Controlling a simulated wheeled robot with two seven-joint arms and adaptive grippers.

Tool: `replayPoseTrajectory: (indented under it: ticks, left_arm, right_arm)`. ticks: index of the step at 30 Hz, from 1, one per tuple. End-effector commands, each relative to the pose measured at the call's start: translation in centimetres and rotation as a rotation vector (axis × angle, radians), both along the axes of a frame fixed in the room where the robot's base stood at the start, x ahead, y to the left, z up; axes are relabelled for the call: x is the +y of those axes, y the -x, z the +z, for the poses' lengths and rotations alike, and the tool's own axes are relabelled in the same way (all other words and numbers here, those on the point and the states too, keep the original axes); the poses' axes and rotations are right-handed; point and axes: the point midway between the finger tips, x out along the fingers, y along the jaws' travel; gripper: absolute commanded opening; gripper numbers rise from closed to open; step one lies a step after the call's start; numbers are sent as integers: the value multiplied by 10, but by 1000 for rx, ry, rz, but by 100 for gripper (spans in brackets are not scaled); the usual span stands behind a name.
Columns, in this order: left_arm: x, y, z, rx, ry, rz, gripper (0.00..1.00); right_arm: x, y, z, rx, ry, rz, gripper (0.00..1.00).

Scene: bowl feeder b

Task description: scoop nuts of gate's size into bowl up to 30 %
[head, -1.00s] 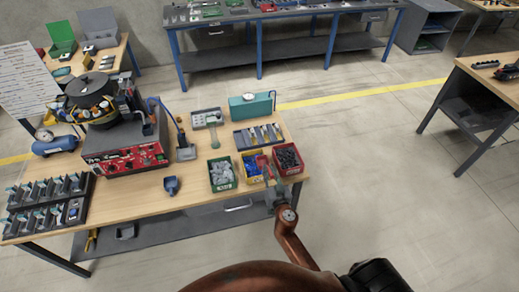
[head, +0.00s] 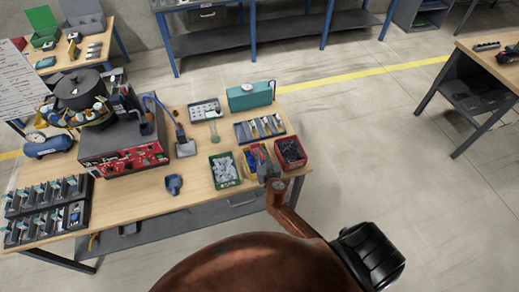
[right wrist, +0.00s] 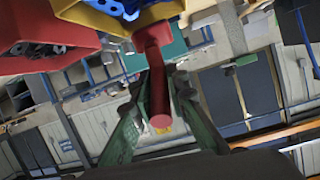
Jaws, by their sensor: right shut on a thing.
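My right gripper (head: 266,172) is at the front edge of the yellow bin (head: 249,171). In the right wrist view its fingers (right wrist: 160,92) are shut on a red handle (right wrist: 158,65); the tool's far end is hard to make out. The yellow bin holds blue pieces and also shows in the wrist view (right wrist: 92,18). A green bin (head: 224,184) holds pale grey pieces. A red bin (head: 303,167) holds dark pieces and shows in the wrist view (right wrist: 60,62). The black bowl feeder (head: 80,88) stands on its machine at the left. My left gripper is out of view.
A blue scoop-like item (head: 174,184) lies on the table (head: 130,205). Black holder racks (head: 45,212) stand front left. A tray of tools (head: 260,127) and a teal box (head: 250,95) sit behind the bins. Bare wood lies left of the green bin.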

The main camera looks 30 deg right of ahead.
Motion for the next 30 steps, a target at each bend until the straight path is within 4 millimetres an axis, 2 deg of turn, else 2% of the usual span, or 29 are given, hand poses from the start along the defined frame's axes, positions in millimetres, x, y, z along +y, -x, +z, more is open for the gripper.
replayPoseTrajectory:
  ticks: [2,3,6,9,14,22,30]
  left_arm:
    - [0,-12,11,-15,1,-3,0]
    - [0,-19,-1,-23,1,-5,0]
    - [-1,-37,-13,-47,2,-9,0]
    - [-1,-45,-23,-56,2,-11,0]
    - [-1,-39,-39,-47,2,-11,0]
    - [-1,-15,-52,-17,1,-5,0]
    - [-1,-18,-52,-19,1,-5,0]
  right_arm:
    - [0,-2,-4,24,-3,1,0]
    - [0,-2,-13,20,-6,0,0]
    - [0,-1,-26,20,-5,1,0]
    - [1,-2,-36,20,-6,2,0]
    - [2,-2,-49,19,-5,3,0]
    - [2,-3,-60,18,-3,4,0]
    - [2,-3,-60,18,-3,4,0]
